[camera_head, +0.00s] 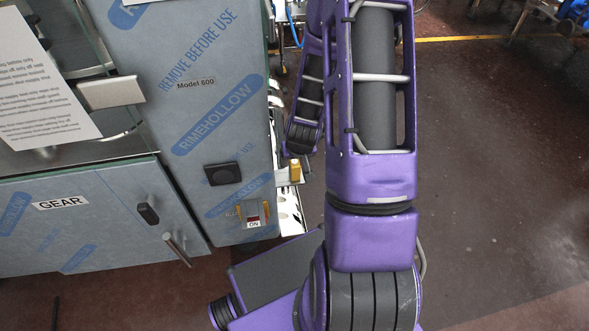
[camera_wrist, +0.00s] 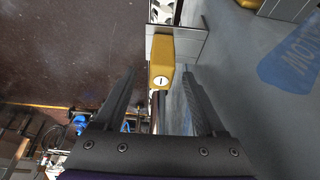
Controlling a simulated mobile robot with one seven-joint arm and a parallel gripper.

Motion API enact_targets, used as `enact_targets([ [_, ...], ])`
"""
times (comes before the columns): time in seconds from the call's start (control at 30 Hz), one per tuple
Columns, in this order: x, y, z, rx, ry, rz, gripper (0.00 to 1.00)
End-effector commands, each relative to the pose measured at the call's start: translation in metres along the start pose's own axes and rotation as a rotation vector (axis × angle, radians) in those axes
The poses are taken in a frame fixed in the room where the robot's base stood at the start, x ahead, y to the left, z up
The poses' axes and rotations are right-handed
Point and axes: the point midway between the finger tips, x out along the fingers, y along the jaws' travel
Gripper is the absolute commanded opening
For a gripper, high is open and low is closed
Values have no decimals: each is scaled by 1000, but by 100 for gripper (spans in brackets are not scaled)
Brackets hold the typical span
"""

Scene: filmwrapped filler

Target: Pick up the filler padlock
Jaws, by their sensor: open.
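The padlock (camera_wrist: 161,66) is a small yellow body with a pale round keyhole face. In the wrist view it sits at top centre, against a grey metal bracket (camera_wrist: 191,46). In the head view the padlock (camera_head: 295,170) shows small and yellow beside the filler's right edge. My gripper (camera_wrist: 159,74) is open, with its two dark fingers on either side of the padlock in the picture. A gap shows on both sides, and I see no contact. How deep the padlock lies between the fingertips is hard to tell. The fingers cannot be made out in the head view.
Open dark floor (camera_head: 490,160) lies to the right.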

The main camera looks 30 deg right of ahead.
Motion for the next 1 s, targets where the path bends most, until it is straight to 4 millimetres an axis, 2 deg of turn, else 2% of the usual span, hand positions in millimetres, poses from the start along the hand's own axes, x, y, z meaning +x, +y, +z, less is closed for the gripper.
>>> enact_targets([
  [0.4,47,-2,1,1,-1,0,72],
  [0.7,50,-1,0,0,1,0,72],
  [1.0,50,-1,1,0,0,1,18],
])
